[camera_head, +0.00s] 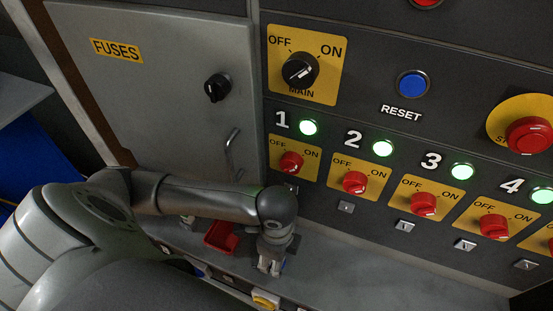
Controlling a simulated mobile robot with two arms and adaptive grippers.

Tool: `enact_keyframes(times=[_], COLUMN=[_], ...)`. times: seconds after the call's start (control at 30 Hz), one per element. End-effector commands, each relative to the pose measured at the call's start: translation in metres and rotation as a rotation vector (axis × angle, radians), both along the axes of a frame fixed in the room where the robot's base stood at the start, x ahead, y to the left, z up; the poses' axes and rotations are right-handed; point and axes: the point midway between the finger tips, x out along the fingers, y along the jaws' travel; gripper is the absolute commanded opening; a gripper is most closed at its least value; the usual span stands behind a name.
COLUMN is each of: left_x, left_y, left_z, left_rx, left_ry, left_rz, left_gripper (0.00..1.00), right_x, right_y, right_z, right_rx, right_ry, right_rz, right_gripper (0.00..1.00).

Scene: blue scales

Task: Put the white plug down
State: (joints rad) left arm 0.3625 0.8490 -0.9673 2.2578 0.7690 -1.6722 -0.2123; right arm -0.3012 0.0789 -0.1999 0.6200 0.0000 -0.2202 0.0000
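My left gripper (270,266) points down over the grey ledge below the panel, close to the red tray. Small pale shapes show at its fingertips. I cannot tell whether they are finger parts or a white plug held between them. The arm's wrist hides the upper side of the gripper, so its opening is unclear. No white plug can be made out clearly elsewhere. My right gripper is not in view.
A red tray (221,237) sits on the grey ledge (350,275), which is clear to the right. A yellow part (265,300) shows at the front edge. Behind stand the fuse cabinet door (165,90), main switch (300,70), and several red knobs with lit green lamps.

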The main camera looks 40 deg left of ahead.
Motion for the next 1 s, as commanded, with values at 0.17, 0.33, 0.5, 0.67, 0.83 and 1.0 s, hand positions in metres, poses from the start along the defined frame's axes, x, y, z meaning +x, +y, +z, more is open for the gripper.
enact_keyframes(times=[0.17,0.33,0.5,0.67,0.83,1.0], left_x=[0.000,0.001,0.002,0.002,0.001,0.001], left_y=[0.000,0.000,0.000,-0.001,0.000,-0.001], left_z=[0.000,0.005,0.032,0.069,0.100,0.118], left_rx=[0.000,-0.001,-0.002,-0.002,-0.001,-0.002], left_ry=[0.000,-0.001,-0.007,-0.007,-0.005,-0.001], left_rz=[0.000,0.000,-0.001,-0.001,-0.002,0.000], left_gripper=[0.51,0.51,0.51,0.51,0.51,0.51], right_x=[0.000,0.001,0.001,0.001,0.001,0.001], right_y=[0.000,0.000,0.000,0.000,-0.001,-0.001], right_z=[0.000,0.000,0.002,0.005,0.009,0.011], right_rx=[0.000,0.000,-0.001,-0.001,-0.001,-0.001], right_ry=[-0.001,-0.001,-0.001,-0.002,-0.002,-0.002], right_rz=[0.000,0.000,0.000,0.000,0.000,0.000], right_gripper=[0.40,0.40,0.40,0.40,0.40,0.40])
